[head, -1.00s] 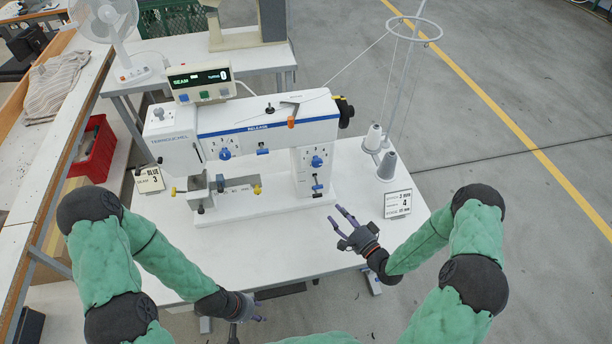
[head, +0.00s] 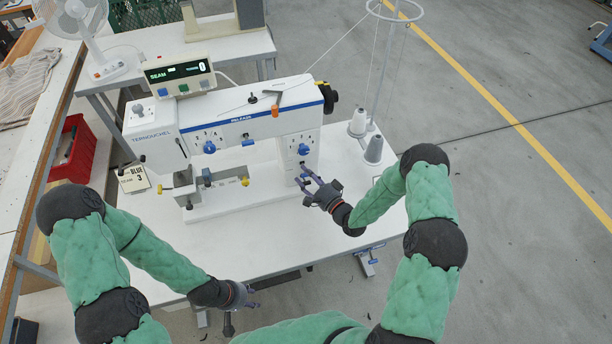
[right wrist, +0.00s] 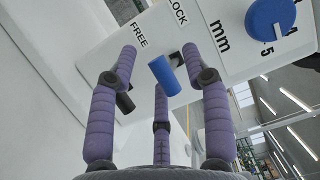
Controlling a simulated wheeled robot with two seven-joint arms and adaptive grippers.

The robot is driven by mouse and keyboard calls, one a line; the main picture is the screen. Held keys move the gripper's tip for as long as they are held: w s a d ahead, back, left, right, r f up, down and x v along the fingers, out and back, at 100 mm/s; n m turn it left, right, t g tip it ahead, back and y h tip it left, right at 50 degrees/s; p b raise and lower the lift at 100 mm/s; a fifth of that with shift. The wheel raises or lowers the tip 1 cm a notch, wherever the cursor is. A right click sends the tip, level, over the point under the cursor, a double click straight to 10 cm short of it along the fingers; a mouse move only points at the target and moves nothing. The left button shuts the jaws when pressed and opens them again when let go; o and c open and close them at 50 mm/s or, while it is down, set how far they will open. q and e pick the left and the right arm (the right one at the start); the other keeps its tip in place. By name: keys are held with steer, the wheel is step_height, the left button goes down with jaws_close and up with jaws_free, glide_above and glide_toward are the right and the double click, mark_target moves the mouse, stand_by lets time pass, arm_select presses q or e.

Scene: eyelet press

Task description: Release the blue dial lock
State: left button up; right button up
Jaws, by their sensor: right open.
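The machine's right column carries a blue dial (head: 304,149), also large in the right wrist view (right wrist: 270,22) next to the letters "mm". Beside it in the wrist view is a small blue lock lever (right wrist: 164,76), tilted, on a dark stem near the words "FREE" and "LOCK". My right gripper (head: 308,176) is open, its fingers at the front of the column's lower part. In the wrist view its fingers (right wrist: 165,75) spread around the lever, with no clear contact. My left gripper (head: 248,296) hangs low at the table's front edge, away from the machine; its fingers are too small to judge.
The white machine (head: 240,122) has another blue dial (head: 209,147) and a display box (head: 180,75) on top. Thread cones (head: 374,150) and a thread stand are at right. A "BLUE 3" card (head: 134,179) lies at left. The front tabletop is clear.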

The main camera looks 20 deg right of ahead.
steer(key=shift+w+a, duration=0.15)
steer(key=shift+w, duration=0.05)
jaws_close()
steer(key=f+b, duration=0.1)
steer(key=b, duration=0.3)
steer(key=shift+n+t+y, duration=0.3)
steer(key=shift+t, duration=0.1)
steer(key=shift+t+b, duration=0.3)
steer(key=shift+b, duration=0.35)
steer(key=shift+r, duration=0.1)
jaws_free()
steer(key=shift+w, duration=0.1)
steer(key=v, duration=1.2)
